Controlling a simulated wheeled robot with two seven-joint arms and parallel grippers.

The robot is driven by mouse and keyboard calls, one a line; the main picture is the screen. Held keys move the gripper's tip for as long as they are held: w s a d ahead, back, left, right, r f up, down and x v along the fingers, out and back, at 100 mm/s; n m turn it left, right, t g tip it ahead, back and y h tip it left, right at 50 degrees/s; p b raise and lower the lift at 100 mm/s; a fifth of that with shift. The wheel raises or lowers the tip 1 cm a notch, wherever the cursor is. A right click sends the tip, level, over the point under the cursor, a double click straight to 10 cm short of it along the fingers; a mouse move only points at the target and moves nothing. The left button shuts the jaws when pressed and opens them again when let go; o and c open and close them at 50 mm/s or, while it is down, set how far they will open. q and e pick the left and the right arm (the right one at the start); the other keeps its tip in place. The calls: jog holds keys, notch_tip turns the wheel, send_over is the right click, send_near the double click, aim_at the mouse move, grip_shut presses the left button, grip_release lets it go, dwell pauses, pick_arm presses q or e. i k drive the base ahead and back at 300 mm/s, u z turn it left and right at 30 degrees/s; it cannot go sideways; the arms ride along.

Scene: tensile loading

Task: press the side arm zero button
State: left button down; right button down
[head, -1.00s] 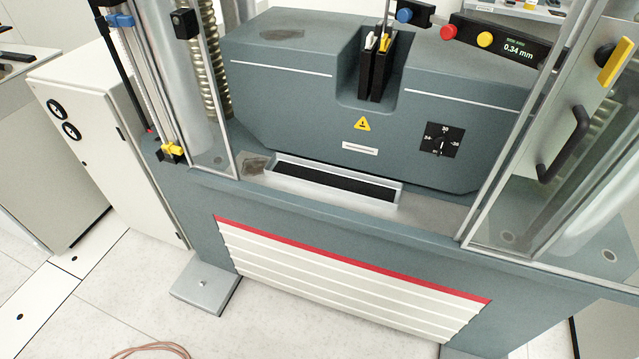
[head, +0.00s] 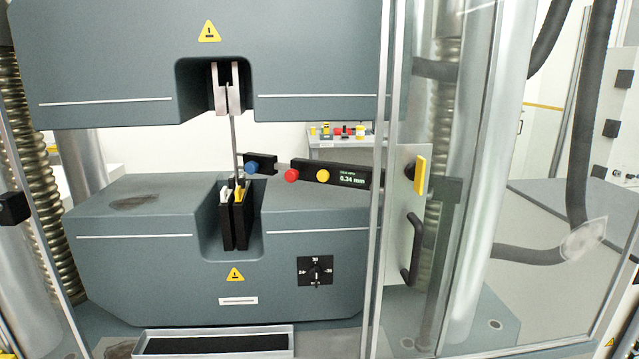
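The side arm (head: 308,164) is a dark bar behind the specimen, in the middle of the head view. It carries a red round button (head: 291,175), a yellow round button (head: 323,175) and a lit display (head: 354,176) reading 0.34 mm. A blue round button (head: 252,167) sits on a separate dark block to the left, close to the specimen. I see no label telling which button is the zero one. A thin upright specimen (head: 235,143) runs between the upper grips (head: 224,88) and the lower grips (head: 234,222). Neither of my grippers is in view.
A clear guard door (head: 470,200) with a metal frame, a dark handle (head: 411,250) and a yellow latch (head: 420,174) stands at the right. A dial (head: 316,271) is on the lower block. A tray (head: 215,342) lies in front. A small table (head: 340,146) stands behind.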

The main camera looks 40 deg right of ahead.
aim_at(322, 176)
jog(key=z, duration=1.3)
